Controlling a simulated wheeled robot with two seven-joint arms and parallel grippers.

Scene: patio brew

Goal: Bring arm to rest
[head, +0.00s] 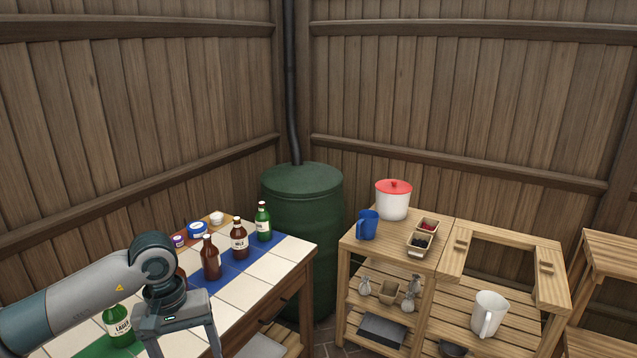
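My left arm (85,300) reaches in from the left over the tiled table (262,268). Its gripper (184,348) points down at the bottom of the head view, with its two fingers spread apart. White tiles show between the fingers and I see nothing held. The fingertips run to or past the bottom edge. A green lager bottle (119,326) stands just left of the gripper, partly hidden by the arm. My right arm and gripper are not in view.
Behind the gripper on the blue strip stand two brown bottles (211,258) (239,239) and a green bottle (264,222). Small jars (197,230) stand farther back. Right are a green barrel (303,182) and a wooden bench (398,240) with a red-lidded pot (393,203), blue mug (368,226) and white jug (489,312).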

